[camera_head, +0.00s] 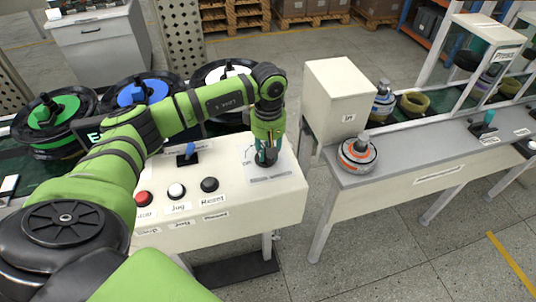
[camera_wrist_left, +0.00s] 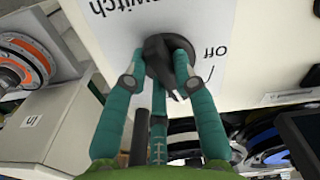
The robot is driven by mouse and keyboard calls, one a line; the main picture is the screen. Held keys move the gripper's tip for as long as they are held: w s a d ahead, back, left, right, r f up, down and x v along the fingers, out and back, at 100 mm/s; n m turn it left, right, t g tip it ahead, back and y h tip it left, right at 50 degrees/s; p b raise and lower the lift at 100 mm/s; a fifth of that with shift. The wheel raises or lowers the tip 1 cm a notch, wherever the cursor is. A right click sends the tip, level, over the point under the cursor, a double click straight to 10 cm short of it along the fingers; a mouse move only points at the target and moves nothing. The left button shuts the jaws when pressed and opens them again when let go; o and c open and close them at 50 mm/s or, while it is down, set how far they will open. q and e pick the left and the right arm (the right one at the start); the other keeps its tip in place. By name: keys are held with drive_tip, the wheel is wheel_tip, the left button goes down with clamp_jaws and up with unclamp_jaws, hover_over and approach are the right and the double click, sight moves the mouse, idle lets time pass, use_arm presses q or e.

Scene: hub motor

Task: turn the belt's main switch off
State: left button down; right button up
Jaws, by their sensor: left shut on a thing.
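The main switch is a black rotary knob (camera_wrist_left: 165,58) on a white label plate (camera_wrist_left: 125,18) that reads "switch" and "OFF", both upside down in the left wrist view. My left gripper (camera_wrist_left: 158,72) has its teal fingers closed around the knob. The knob's pointed end shows between the fingers; the OFF mark lies to its right in the wrist view. In the head view my left gripper (camera_head: 266,155) points down onto the right end of the white control panel (camera_head: 245,205), and its fingers mostly hide the knob. My right gripper is not in view.
A red button (camera_head: 143,198), a white button (camera_head: 177,190), a black button (camera_head: 209,185) and a blue-handled lever (camera_head: 188,155) stand on the panel.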

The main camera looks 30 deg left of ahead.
use_arm(q)
drive_tip(key=n+b, duration=0.1)
drive_tip(key=n, duration=0.1)
drive_tip(key=n+b, duration=0.1)
drive_tip(key=shift+w+a+f+n, duration=0.1)
drive_tip(key=shift+w+n, duration=0.1)
drive_tip(key=shift+n, duration=0.2)
drive_tip(key=n+b, duration=0.2)
drive_tip(key=n, duration=0.1)
drive_tip(key=shift+a+n, duration=0.1)
drive_tip(key=shift+n, duration=0.2)
drive_tip(key=n+b, duration=0.1)
drive_tip(key=n, duration=0.2)
drive_tip(key=shift+w+a+n, duration=0.1)
drive_tip(key=shift+w+n, duration=0.05)
drive_tip(key=shift+n, duration=0.15)
drive_tip(key=shift+a+n+b, duration=0.15)
drive_tip(key=shift+n+b, duration=0.55)
drive_tip(key=shift+n, duration=1)
drive_tip(key=c, duration=1)
unclamp_jaws()
wheel_tip(320, 180, up, 12)
drive_tip(key=shift+r, duration=0.2)
drive_tip(key=shift+f, duration=0.1)
